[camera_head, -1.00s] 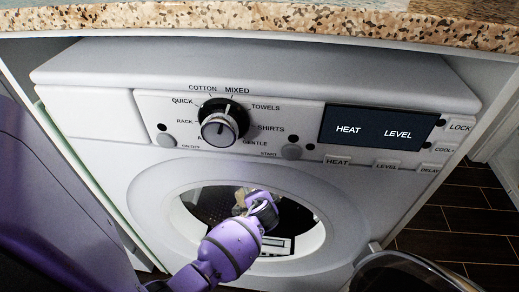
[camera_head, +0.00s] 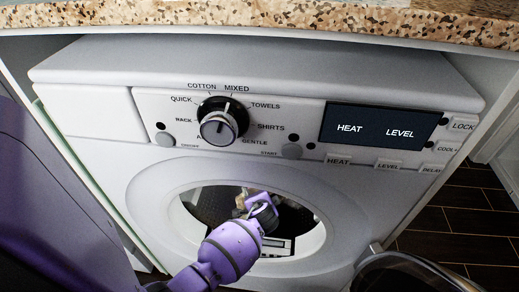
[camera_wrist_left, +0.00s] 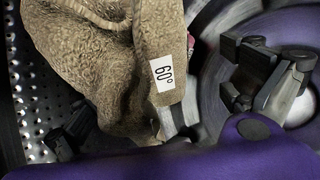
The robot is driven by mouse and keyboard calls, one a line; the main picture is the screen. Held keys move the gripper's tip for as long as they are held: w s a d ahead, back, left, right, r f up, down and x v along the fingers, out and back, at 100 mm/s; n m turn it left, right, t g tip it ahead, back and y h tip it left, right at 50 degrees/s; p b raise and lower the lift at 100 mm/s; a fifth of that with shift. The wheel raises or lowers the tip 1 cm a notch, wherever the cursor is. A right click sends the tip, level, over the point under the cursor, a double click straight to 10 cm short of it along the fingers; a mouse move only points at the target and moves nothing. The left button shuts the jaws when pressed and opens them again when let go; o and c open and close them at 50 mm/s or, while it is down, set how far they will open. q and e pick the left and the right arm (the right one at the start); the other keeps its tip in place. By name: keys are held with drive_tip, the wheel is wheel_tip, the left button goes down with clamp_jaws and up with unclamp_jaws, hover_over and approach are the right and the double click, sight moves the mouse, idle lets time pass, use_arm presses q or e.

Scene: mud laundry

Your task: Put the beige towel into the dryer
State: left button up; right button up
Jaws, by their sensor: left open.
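The dryer (camera_head: 95,165) is a white front-loader with its round opening facing me. My left gripper (camera_head: 258,208) is inside that opening, mostly hidden by its own wrist in the head view. The beige towel (camera_head: 240,203) shows there as a small patch beside the gripper. In the left wrist view the towel (camera_wrist_left: 90,60) is large and bunched, with a white "60°" tag, against the perforated drum wall (camera_wrist_left: 28,110). The left gripper's black fingers (camera_wrist_left: 165,105) stand apart on either side of the towel. My right gripper is not in view.
The dryer door (camera_head: 415,278) stands open at the lower right. A knob (camera_head: 220,125) and a dark HEAT LEVEL display (camera_head: 375,128) are on the front panel. A speckled countertop (camera_head: 260,18) lies over the dryer. Dark floor tiles (camera_head: 455,215) show at the right.

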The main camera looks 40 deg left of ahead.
use_arm(q)
drive_tip(key=p+v, duration=0.1)
drive_tip(key=v, duration=0.3)
drive_tip(key=p+v, duration=0.1)
drive_tip(key=v, duration=0.1)
drive_tip(key=shift+w+a+r+p, duration=0.1)
drive_tip(key=shift+w+r+p, duration=0.15)
drive_tip(key=shift+r, duration=0.25)
drive_tip(key=p+v, duration=0.1)
drive_tip(key=v, duration=0.5)
drive_tip(key=shift+s+p, duration=0.2)
drive_tip(key=shift+p, duration=0.2)
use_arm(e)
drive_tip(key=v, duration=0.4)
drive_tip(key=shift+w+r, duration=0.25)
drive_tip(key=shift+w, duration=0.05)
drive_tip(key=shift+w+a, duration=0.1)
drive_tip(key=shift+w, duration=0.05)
